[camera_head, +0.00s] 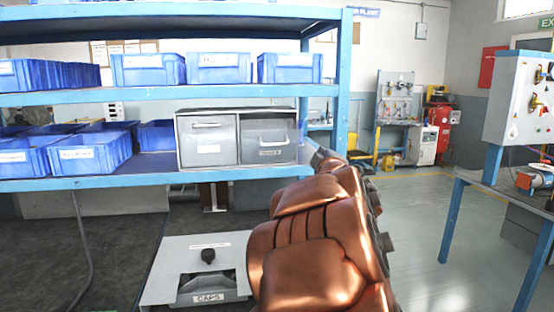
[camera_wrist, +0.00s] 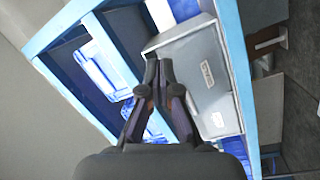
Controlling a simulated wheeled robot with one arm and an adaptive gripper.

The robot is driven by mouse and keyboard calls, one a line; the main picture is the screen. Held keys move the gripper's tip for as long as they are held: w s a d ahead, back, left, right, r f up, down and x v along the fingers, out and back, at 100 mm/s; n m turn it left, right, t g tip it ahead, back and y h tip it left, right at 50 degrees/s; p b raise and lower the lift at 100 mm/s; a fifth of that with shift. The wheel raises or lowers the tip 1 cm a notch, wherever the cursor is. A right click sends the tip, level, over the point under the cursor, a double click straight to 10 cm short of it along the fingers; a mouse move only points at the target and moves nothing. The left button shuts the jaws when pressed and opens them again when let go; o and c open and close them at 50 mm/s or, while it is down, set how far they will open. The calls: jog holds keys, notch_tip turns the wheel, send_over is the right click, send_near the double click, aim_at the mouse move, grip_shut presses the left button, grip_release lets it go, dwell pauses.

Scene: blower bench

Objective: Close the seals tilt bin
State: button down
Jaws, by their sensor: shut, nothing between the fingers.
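A grey two-bin cabinet (camera_head: 180,140) stands on the blue shelf in the head view. Its left bin front (camera_head: 208,140) looks flush. Its right bin front (camera_head: 268,146) has a lower handle and a dark gap above it, so it appears tilted out at the top. The bin labels are too small to read, so I cannot tell which is seals. The cabinet (camera_wrist: 200,60) also shows turned in the wrist view. My gripper (camera_wrist: 158,68) is shut and empty, in front of the cabinet there. In the head view my copper arm hides most of it, right of the cabinet.
Blue bins (camera_head: 90,152) fill the shelf left of the cabinet, and more (camera_head: 225,68) stand above. A blue upright (camera_head: 343,80) rises right of the cabinet. Open floor (camera_head: 420,220) lies to the right.

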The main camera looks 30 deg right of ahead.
jog(key=w+r+n+t+y+b, duration=0.1)
jog(key=w+n+t+y, duration=0.1)
jog(key=n+t, duration=0.15)
jog(key=n+y+b, duration=0.2)
jog(key=n+y, duration=1.5)
send_near(267, 145)
jog(key=w+a, duration=0.3)
jog(key=a, duration=0.1)
jog(key=shift+w+d+r+t+p, duration=0.2)
jog(key=shift+w+d+r, duration=0.15)
jog(key=shift+w, duration=0.25)
jog(key=shift+w+d+r+t+p, duration=0.2)
jog(key=shift+w+d, duration=0.15)
jog(key=shift+w, duration=0.3)
jog(key=shift+r, duration=0.15)
